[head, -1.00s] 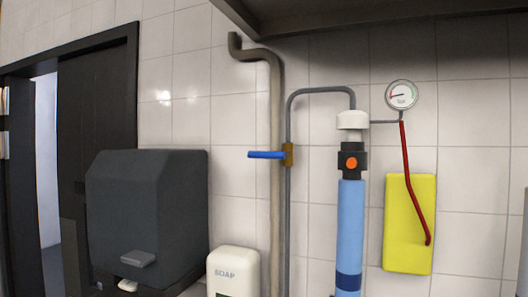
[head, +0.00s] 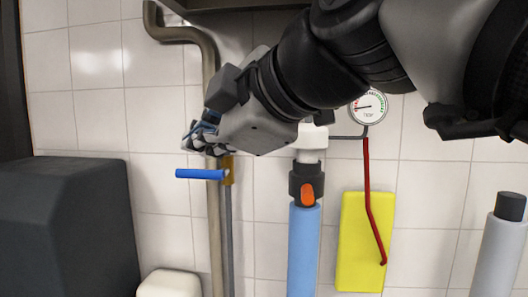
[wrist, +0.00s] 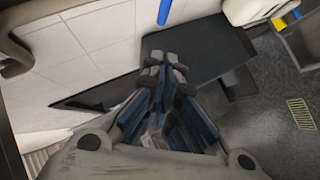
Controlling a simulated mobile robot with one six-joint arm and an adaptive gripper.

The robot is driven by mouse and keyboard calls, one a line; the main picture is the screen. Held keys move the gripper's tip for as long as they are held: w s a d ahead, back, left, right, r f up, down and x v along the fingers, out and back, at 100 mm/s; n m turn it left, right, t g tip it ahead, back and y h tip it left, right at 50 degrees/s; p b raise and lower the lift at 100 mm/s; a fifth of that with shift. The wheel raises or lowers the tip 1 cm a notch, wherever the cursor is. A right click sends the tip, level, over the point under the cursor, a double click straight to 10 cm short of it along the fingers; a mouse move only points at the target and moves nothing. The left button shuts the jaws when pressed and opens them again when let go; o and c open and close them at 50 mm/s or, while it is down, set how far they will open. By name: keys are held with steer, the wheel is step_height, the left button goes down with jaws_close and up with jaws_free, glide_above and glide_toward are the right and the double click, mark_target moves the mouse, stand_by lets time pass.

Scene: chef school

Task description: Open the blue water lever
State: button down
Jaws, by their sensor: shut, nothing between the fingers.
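The blue water lever (head: 200,174) sticks out horizontally to the left from a brass-coloured valve body (head: 229,170) on a thin grey pipe. My gripper (head: 194,142) is shut and empty. In the head view it appears just above the lever, with a gap in the picture; I cannot tell its depth from the wall. In the wrist view the closed fingers (wrist: 165,64) are in the middle, and a blue bar that looks like the lever (wrist: 164,12) shows beyond them at the top edge. The upper part of the thin pipe is hidden behind my arm.
A thick brown pipe (head: 212,235) runs beside the valve. A blue filter cylinder (head: 303,250), a gauge (head: 368,106) and a red lever (head: 368,190) before a yellow panel (head: 352,270) are to the right. A dark box (head: 65,230) stands lower left.

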steer(key=shift+s+a+r, duration=0.1)
steer(key=shift+r, duration=0.2)
glide_toward(175, 171)
steer(key=x, duration=0.3)
steer(key=shift+w+a+f, duration=0.3)
steer(key=shift+w+a, duration=0.05)
steer(key=shift+w, duration=0.1)
